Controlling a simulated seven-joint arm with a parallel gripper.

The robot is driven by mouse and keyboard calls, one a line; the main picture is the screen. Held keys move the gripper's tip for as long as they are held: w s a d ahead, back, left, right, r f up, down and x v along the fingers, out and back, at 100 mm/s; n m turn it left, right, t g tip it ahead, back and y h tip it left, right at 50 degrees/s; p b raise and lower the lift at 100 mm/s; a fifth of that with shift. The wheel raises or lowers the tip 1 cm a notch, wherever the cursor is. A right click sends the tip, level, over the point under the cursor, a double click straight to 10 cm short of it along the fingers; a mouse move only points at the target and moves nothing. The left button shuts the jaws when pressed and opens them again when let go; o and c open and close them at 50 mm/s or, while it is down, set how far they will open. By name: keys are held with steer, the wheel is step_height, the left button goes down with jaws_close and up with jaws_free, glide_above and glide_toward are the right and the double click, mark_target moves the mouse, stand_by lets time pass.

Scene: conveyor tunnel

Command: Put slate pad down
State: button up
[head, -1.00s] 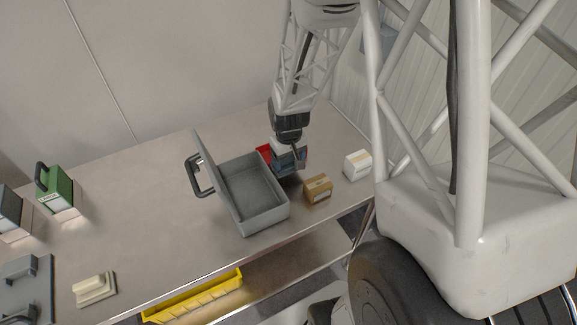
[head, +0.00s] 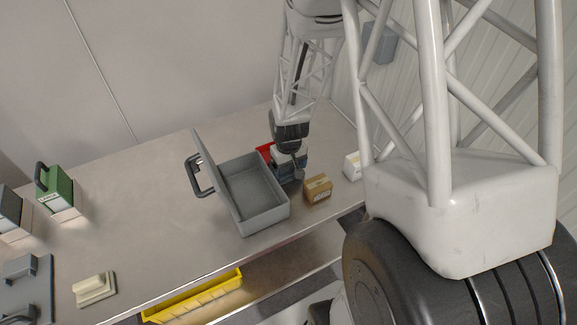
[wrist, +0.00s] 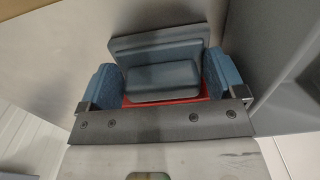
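The slate pad (wrist: 160,48) is a flat blue-grey plate with a raised block handle (wrist: 162,80), seen in the wrist view. My gripper (wrist: 160,80) has its two blue fingertips at either end of that handle, and they appear closed on it. In the head view my gripper (head: 292,168) is low over the table, just behind the cardboard box and right of the open grey case. Something red (head: 264,151) shows beside the gripper and also under the pad in the wrist view (wrist: 165,99). Whether the pad rests on it is hidden.
The open grey case (head: 262,218) stands close left of my gripper, its lid upright. A cardboard box (head: 317,188) and a white box (head: 352,166) stand to the right. A green case (head: 56,192) and a cream block (head: 94,290) are far left. The middle left table is clear.

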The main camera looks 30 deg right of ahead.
steer(key=shift+o, duration=0.7)
steer(key=shift+r, duration=0.1)
step_height(320, 180, up, 12)
stand_by(0.3)
steer(key=shift+r, duration=0.1)
stand_by(0.5)
